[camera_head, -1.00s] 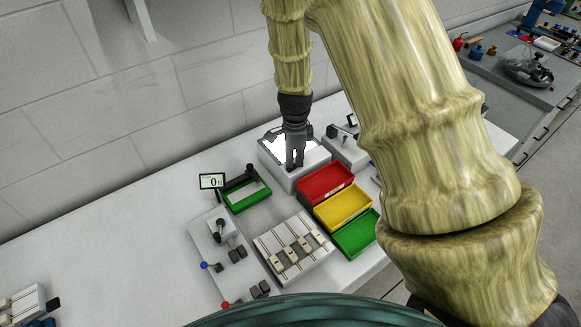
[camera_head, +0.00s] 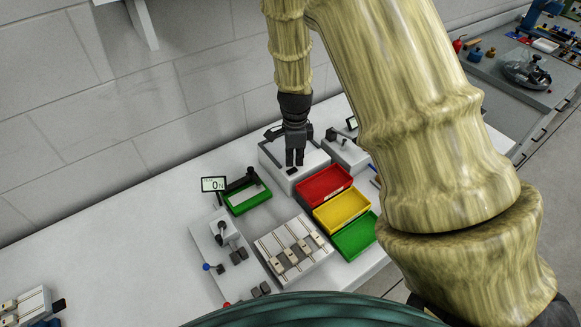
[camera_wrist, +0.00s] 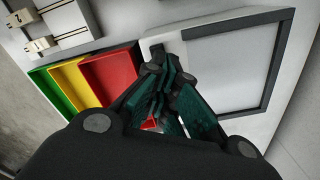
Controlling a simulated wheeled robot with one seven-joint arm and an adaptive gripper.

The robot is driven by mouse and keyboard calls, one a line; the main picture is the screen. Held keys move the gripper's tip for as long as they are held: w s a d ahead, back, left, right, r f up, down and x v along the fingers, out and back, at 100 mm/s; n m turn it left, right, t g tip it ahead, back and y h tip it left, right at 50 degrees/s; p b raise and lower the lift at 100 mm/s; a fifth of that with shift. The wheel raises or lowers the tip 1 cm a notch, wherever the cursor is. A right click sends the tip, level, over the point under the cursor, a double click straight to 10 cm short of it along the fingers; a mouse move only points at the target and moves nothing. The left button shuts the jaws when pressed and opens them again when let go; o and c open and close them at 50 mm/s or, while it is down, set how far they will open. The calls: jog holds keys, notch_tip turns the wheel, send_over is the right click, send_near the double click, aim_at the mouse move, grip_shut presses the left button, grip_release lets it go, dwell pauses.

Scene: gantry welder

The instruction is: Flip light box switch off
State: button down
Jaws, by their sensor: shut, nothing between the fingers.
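The light box (camera_head: 272,165) is a white box with a dark-framed panel on the bench against the wall. Its panel is grey and unlit; it also shows in the wrist view (camera_wrist: 225,68). The switch (camera_head: 292,171) is a small black piece on the near edge of the box's top. In the wrist view the switch (camera_wrist: 157,50) sits beside the panel frame, just beyond my fingertips. My gripper (camera_head: 295,163) is shut and empty, pointing down over the box close to the switch. I cannot tell whether it touches the switch.
Red (camera_head: 324,185), yellow (camera_head: 342,209) and green (camera_head: 356,236) bins stand in front of the box. A green-framed tray (camera_head: 247,198) and a small display (camera_head: 213,184) are to the left. A slotted fixture (camera_head: 293,250) lies nearer.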

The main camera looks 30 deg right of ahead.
aim_at(294, 169)
jog(key=shift+r+p, duration=1.8)
jog(key=shift+r, duration=0.45)
